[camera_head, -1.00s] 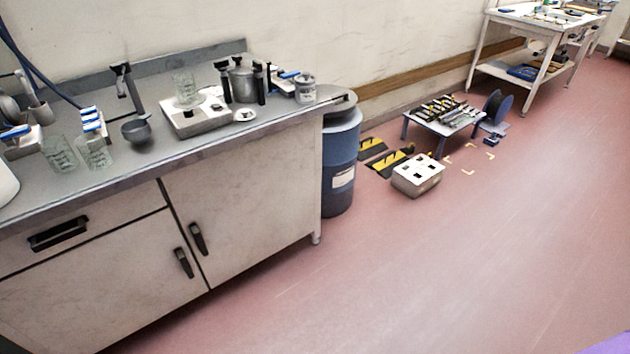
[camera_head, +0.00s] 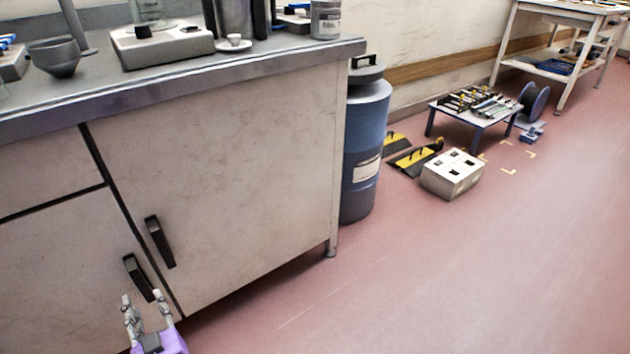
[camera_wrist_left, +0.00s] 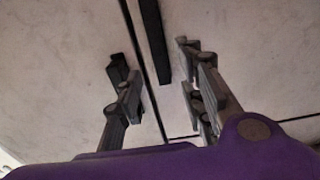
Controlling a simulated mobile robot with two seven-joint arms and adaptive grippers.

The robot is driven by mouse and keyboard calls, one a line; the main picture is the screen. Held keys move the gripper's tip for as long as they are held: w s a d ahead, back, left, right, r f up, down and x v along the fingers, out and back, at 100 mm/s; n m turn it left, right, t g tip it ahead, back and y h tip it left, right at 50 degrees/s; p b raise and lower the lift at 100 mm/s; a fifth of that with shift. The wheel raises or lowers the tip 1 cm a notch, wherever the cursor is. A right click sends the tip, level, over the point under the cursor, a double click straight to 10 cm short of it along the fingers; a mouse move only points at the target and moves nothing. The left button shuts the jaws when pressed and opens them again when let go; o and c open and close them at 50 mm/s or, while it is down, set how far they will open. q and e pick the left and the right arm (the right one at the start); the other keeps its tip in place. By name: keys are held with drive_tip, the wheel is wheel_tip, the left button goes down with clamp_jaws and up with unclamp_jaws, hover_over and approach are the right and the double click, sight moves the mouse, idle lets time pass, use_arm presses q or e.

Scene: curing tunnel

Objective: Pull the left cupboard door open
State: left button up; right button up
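The left cupboard door (camera_head: 75,270) is closed, below the drawer gap. Its dark upright handle (camera_head: 138,277) sits by the gap between the doors. The right door (camera_head: 225,180) is closed too, with its handle (camera_head: 160,241) slightly higher. My left gripper (camera_head: 143,299) is open and empty, in front of the doors just below the left handle in the picture. In the left wrist view its fingers (camera_wrist_left: 160,75) are spread. The left door's handle (camera_wrist_left: 153,35) shows beyond and between them, not touched. The right door's handle (camera_wrist_left: 117,70) is partly behind one finger. My right gripper is out of view.
The counter (camera_head: 200,75) above the doors carries a scale-like box (camera_head: 160,45), a bowl (camera_head: 55,57) and jars. A blue drum (camera_head: 365,140) stands at the cupboard's right end. A pale box (camera_head: 452,173) and low table (camera_head: 475,108) stand farther off. The floor in front is clear.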

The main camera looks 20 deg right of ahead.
sight(140, 283)
use_arm(q)
drive_tip(key=b+x, duration=0.2)
drive_tip(key=x, duration=0.5)
drive_tip(key=shift+f+b, duration=0.15)
drive_tip(key=shift+b, duration=0.15)
drive_tip(key=shift+w+a, duration=0.15)
drive_tip(key=shift+w, duration=0.45)
drive_tip(key=c, duration=0.8)
clamp_jaws()
